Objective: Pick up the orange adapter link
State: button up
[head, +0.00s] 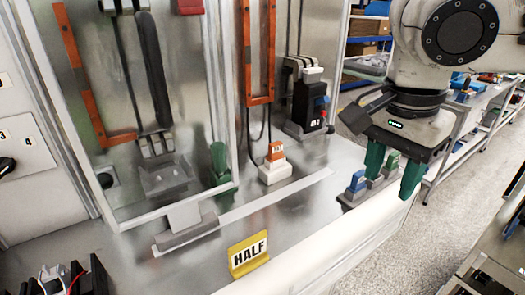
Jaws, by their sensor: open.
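A small orange block with a white label (275,151), which looks like the orange adapter link, sits upright on a white base (277,174) near the middle of the metal shelf. My gripper (391,184) hangs at the right with its two green fingers apart and nothing held. It is well to the right of the orange block and apart from it. A blue block (357,181) on a grey base stands beside the left finger. A green block (391,160) shows between the fingers; its lower part is partly hidden.
A yellow HALF sign (248,255) stands at the shelf's front. Tall orange frames (258,50) rise behind. Bare shelf lies between the orange and blue blocks.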

aim_at(276, 149)
jog(key=i+j, duration=0.8)
